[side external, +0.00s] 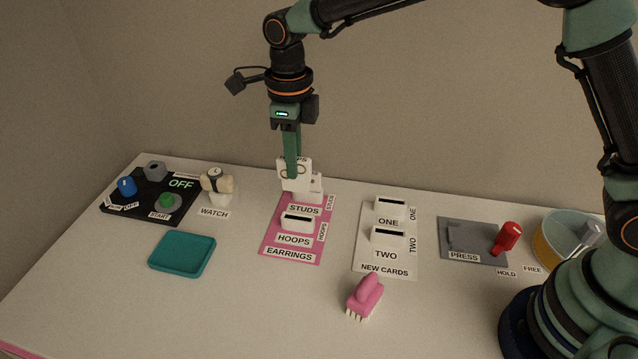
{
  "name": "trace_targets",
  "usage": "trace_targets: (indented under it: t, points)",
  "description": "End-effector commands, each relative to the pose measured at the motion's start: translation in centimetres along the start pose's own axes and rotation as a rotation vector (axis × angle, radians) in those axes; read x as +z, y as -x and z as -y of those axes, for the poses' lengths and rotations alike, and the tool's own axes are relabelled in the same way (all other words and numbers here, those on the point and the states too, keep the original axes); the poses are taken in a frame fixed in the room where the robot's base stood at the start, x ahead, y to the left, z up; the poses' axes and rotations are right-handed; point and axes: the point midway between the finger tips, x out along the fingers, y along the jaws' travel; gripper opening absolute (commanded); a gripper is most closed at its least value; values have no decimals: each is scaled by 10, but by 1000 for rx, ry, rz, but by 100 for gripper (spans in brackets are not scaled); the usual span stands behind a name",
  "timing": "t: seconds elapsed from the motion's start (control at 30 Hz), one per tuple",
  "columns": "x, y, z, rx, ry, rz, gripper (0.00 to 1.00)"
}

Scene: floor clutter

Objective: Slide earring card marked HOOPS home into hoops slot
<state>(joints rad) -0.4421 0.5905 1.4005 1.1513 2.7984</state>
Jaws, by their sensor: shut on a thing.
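My gripper (291,172) is shut on a white earring card (300,182) with a gold hoop shape showing on it. The finger covers part of the card, and any lettering along its top is too small to read. The card is upright, above the pink EARRINGS mat (270,238). The white HOOPS slot (298,222) is below and in front of the card, looks empty and is apart from it. Another white card (316,182) stands in the STUDS slot (307,197), partly hidden behind the held card.
The white NEW CARDS mat (367,240) with slots ONE and TWO lies to the right. A pink brush (365,295) and a teal tray (181,255) lie in front. A watch stand (217,188) and black switch panel (148,203) stand left. A grey PRESS panel (470,240) lies right.

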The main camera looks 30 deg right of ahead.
Motion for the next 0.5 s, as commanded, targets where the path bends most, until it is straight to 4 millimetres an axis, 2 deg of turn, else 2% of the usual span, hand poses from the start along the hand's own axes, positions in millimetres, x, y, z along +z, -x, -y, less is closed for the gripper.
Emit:
trace_targets:
  t: [0.27,0.5]
  points:
    - [0,-2,0,0,0,0,0]
    - [0,-18,0,0,0,-1,0]
